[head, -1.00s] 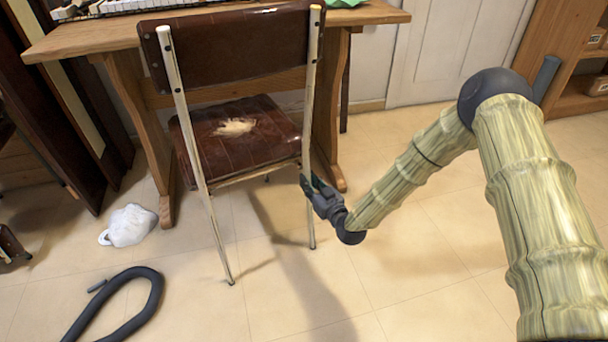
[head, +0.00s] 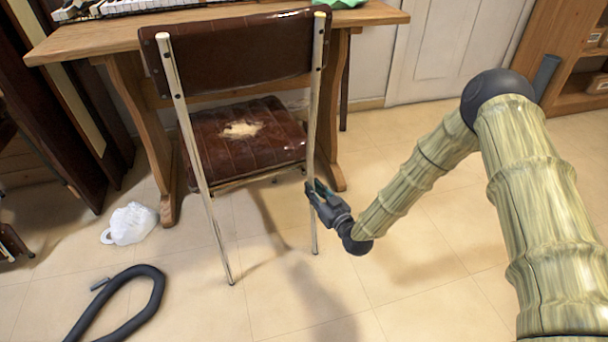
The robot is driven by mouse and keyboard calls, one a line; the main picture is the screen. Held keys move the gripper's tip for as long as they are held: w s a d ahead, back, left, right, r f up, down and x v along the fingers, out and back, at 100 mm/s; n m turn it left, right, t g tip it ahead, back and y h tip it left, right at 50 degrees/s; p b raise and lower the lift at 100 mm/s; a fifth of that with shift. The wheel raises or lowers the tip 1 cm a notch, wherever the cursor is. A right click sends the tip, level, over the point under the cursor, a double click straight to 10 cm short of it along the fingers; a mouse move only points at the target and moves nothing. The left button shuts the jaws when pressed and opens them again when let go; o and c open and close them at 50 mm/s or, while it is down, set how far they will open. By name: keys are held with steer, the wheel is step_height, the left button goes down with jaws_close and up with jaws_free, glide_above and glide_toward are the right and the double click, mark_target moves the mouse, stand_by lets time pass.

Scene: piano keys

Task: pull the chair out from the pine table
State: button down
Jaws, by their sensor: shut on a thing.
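The chair (head: 245,150) stands with its back towards me, in front of the pine table (head: 375,15). It has a dark brown padded back and a worn brown seat with a pale torn patch, on a cream metal frame. Its seat lies partly under the table, between the table's wooden end supports. My gripper (head: 312,190) is at the chair's right rear leg, below seat height, and is shut on that leg. The chair's front legs are mostly hidden.
A white bag-like bundle (head: 130,223) and a dark hose (head: 155,290) lie on the floor at the left. Piano keys (head: 120,8) and a green cloth lie on the table. Dark panels stand at left, a wooden shelf (head: 545,60) at right. The floor behind the chair is clear.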

steer(key=shift+p+v, duration=0.65)
steer(key=shift+v, duration=1.1)
steer(key=shift+s+f, duration=0.1)
steer(key=shift+s, duration=0.1)
steer(key=shift+a+p+v, duration=0.15)
steer(key=shift+p+v, duration=0.35)
steer(key=shift+v, duration=0.7)
steer(key=shift+a+p+v, duration=0.15)
steer(key=shift+p+v, duration=0.3)
steer(key=shift+v, duration=0.7)
steer(key=shift+s, duration=0.3)
steer(key=shift+p+v, duration=0.85)
steer(key=shift+v, duration=1.65)
steer(key=shift+a, duration=0.15)
steer(key=c, duration=1)
jaws_free()
steer(key=shift+c, duration=0.2)
steer(key=shift+s, duration=0.1)
